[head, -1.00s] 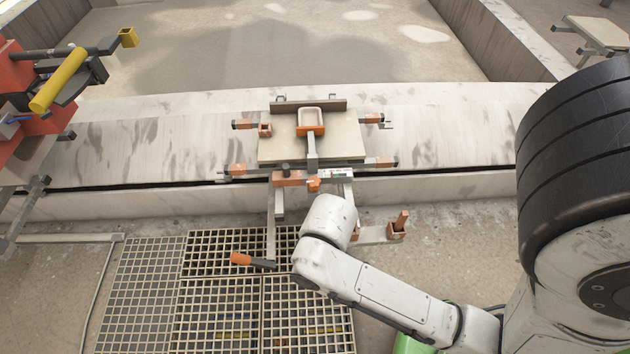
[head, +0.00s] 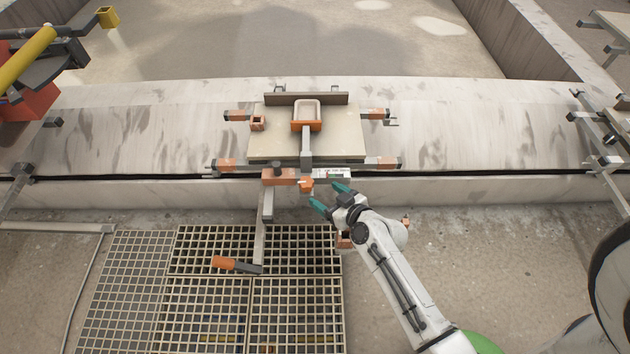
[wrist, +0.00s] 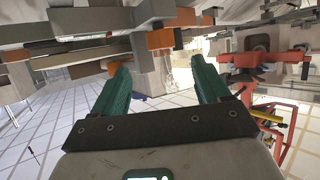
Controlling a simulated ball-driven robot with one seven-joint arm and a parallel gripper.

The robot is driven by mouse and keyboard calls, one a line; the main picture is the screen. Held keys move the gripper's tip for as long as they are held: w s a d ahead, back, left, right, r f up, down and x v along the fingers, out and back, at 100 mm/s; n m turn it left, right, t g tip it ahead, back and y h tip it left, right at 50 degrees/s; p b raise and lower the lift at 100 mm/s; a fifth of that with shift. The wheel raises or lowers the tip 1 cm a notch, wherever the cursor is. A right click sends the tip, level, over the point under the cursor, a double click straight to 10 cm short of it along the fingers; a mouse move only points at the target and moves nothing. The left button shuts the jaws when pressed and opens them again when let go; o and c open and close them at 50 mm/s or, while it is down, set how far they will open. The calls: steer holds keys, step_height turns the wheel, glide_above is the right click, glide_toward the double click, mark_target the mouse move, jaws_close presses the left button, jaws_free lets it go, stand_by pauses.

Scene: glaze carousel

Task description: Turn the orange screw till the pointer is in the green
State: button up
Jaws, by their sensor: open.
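The orange screw (head: 306,184) is a small knob on the front of the clamp fixture, below its grey upright bar. A small gauge strip (head: 334,174) with a little green lies just right of it; its pointer is too small to read. My gripper (head: 329,195) has teal fingers, spread open and empty, just right of and in front of the screw, apart from it. In the wrist view the fingers (wrist: 163,72) point at the fixture's underside. An orange block (wrist: 160,39) shows beyond the gap between them; I cannot tell whether it is the screw.
A pale plate (head: 345,135) with orange clamps lies on the concrete ledge (head: 470,135). A lever with an orange handle (head: 223,263) hangs over the floor grating (head: 215,310) at left. Red and yellow equipment (head: 35,95) stands at far left.

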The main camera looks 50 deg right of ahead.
mark_target(309, 185)
steer(key=x, duration=1)
steer(key=shift+w, duration=0.1)
steer(key=shift+c, duration=0.3)
steer(key=c, duration=0.9)
